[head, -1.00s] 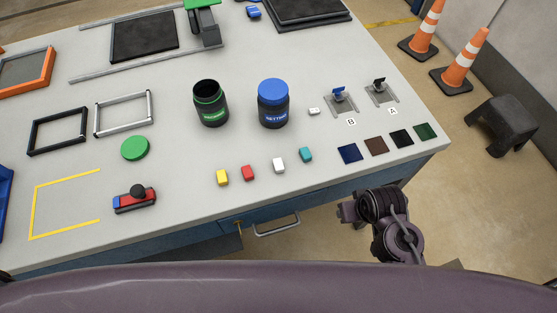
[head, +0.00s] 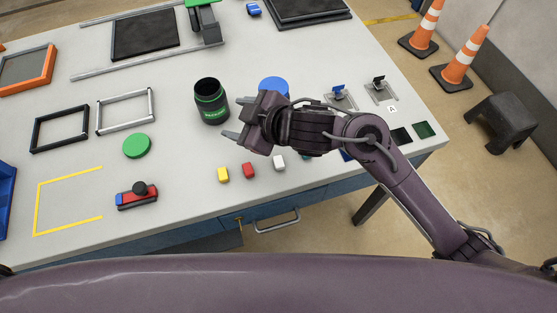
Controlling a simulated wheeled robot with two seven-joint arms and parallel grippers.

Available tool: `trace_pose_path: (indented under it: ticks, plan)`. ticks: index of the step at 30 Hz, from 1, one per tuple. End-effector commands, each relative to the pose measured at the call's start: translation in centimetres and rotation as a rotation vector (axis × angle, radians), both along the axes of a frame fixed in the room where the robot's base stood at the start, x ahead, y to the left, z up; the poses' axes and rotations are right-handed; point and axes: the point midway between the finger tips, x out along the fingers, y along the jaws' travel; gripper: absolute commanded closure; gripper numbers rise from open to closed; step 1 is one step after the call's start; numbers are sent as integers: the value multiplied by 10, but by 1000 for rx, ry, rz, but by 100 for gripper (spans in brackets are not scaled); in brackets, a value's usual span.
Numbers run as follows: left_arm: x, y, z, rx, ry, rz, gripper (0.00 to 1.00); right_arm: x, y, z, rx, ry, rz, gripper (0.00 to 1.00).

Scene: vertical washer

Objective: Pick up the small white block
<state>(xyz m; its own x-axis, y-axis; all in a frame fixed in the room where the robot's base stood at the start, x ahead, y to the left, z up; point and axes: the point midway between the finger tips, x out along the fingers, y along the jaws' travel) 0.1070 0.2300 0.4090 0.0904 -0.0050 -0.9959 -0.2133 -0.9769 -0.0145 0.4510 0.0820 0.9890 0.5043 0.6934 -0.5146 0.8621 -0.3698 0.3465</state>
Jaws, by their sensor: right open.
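The small white block (head: 279,162) stands near the front edge of the table, just right of the red block (head: 248,170). My right gripper (head: 233,117) is above the table, up and left of the white block in the picture, with its fingers pointing left. It is open and empty. Its wrist and forearm cross over the right part of the table and hide most of the blue-lidded jar (head: 273,86). My left gripper is not in view.
A yellow block (head: 223,175) stands left of the red one. A dark open jar (head: 211,102) is close to my right fingers. A green disc (head: 137,146) and a red-and-blue device (head: 137,196) lie to the left. Bare table lies between the disc and the blocks.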

Motion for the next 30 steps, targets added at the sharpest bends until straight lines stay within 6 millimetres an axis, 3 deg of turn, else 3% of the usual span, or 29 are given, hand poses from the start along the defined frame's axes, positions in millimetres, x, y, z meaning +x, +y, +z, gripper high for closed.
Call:
trace_pose_path:
  ticks: [2, 5, 11, 15, 18, 22, 30]
  plan:
    - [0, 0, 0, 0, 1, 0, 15, -7, 14, -3, -64, -29, 168, 44]
    - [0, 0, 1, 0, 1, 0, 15, -18, 10, -19, -168, 4, 351, 44]
    - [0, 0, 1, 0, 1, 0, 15, -21, -52, -46, -409, 191, 527, 44]
    - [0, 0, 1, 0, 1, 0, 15, -17, -96, -47, -519, 317, 537, 44]
    - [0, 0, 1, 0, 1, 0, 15, -16, -113, -46, -557, 370, 529, 44]
    - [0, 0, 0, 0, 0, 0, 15, -18, -117, -54, -571, 399, 528, 44]
    - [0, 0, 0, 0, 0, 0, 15, -22, -103, -82, -569, 399, 530, 44]
